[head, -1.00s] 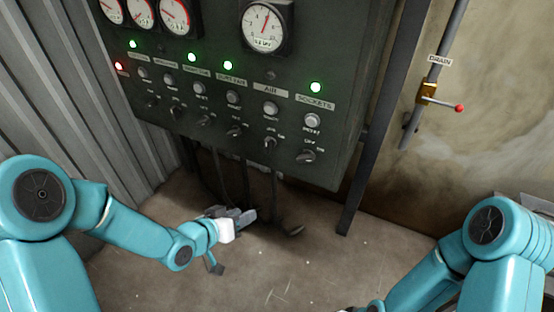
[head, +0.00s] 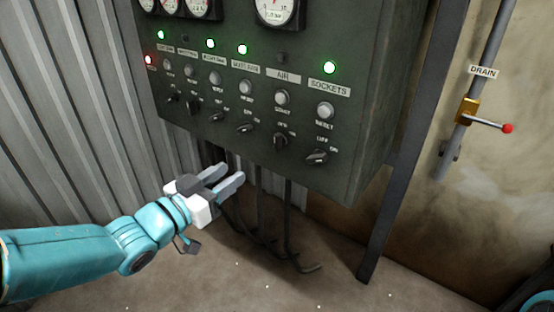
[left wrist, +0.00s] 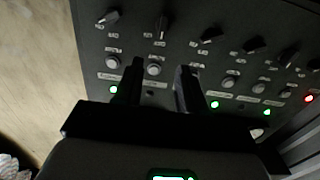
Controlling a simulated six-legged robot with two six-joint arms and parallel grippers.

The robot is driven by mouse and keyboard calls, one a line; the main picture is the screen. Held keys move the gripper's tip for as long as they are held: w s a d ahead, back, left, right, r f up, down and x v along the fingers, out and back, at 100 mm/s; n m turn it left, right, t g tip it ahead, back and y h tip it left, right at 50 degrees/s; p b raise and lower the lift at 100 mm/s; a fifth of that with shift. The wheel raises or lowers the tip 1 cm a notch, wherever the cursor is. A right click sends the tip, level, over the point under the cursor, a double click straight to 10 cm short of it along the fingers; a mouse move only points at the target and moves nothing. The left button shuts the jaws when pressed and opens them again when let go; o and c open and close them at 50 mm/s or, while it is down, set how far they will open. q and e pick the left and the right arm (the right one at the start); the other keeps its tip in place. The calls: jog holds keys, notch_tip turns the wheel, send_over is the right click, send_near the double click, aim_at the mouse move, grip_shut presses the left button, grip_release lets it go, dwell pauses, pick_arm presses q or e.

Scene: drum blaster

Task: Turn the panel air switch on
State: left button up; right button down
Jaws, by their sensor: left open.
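The AIR label (head: 284,76) is on the dark panel (head: 350,130) in the head view. Below it are a grey button (head: 281,97) and the dark air switch (head: 281,141), a rotary knob. The lamp above the label (head: 281,57) is dark. In the left wrist view the panel is upside down, and the air switch (left wrist: 161,27) stands nearly upright, unlike its tilted neighbours. My left gripper (head: 230,175) is open and empty, below and left of the air switch, apart from it. Its fingers (left wrist: 161,66) also show in the wrist view. My right gripper is out of view.
The sockets switch (head: 316,157) is right of the air switch, and another knob (head: 245,127) is left of it. Cables (head: 288,215) hang below the panel. A steel post (head: 395,200) and a drain valve (head: 468,110) stand right. Corrugated wall (head: 70,110) is left.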

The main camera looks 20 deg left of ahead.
aim_at(275, 143)
pick_arm(q)
jog(key=b+x, duration=0.1)
jog(key=x, duration=0.7)
jog(key=b+x, duration=0.1)
jog(key=x, duration=0.7)
jog(key=shift+w+a+f, duration=0.15)
jog(key=shift+a+f, duration=0.05)
jog(key=shift+a, duration=0.05)
jog(key=c, duration=0.7)
